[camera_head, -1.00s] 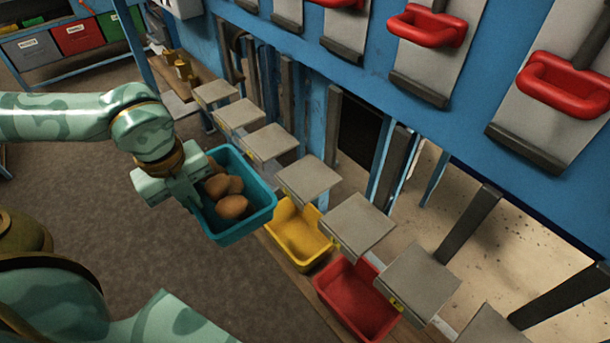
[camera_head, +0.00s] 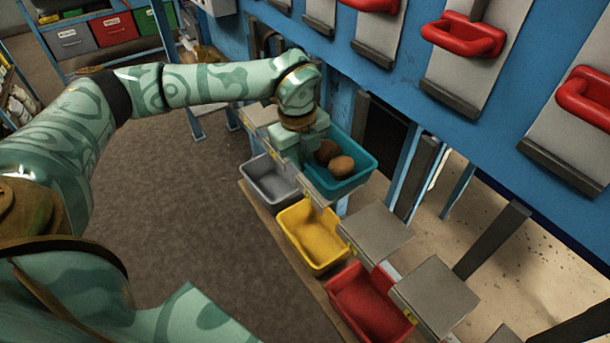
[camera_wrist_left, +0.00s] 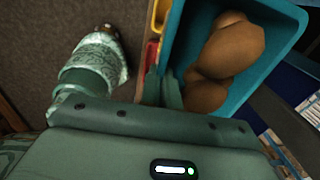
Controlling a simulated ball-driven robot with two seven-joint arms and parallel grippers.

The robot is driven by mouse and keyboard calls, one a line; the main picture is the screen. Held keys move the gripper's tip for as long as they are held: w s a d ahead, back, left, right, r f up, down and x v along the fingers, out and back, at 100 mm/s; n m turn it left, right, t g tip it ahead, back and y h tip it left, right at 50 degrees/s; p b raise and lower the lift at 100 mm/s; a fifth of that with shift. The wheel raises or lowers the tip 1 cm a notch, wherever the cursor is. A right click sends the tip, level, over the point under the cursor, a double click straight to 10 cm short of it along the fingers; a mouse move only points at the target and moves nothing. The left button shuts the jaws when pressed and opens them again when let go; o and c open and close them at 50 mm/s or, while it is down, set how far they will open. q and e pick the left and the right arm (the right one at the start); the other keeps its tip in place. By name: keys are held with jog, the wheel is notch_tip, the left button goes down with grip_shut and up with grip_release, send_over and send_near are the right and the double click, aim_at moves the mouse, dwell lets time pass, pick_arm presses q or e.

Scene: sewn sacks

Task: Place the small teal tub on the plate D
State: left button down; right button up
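The small teal tub (camera_head: 366,176) holds brown lumps, probably potatoes (camera_head: 342,165), and is upright over the row of grey plates at the wall. It also shows in the left wrist view (camera_wrist_left: 262,92). My left gripper (camera_head: 308,165) is shut on the tub's near-left wall; its fingers (camera_wrist_left: 162,88) straddle the rim in the wrist view. The tub hides the plates under it, and I cannot tell whether it touches one. Bare grey plates show to its right (camera_head: 376,232) and (camera_head: 435,297). No letter D is readable. My right gripper is not in view.
Below the plates stand a grey bin (camera_head: 270,182), a yellow bin (camera_head: 314,237) and a red bin (camera_head: 368,302) on a low board. The blue wall above carries chutes with red handles (camera_head: 464,36). The floor at left (camera_head: 180,210) is clear.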

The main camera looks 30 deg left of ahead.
aim_at(305, 175)
pick_arm(q)
jog(key=f, duration=0.1)
jog(key=f+b, duration=0.1)
jog(key=f, duration=0.3)
jog(key=shift+w+f, duration=0.2)
jog(key=shift+w, duration=0.05)
jog(key=shift+r, duration=0.1)
jog(key=c, duration=2.1)
grip_release()
jog(key=shift+s+f, duration=0.1)
jog(key=shift+f, duration=0.1)
jog(key=o, duration=0.5)
jog(key=shift+c, duration=0.2)
notch_tip(305, 175, up, 12)
jog(key=s+p, duration=0.1)
jog(key=p, duration=0.1)
jog(key=shift+a+r, duration=0.15)
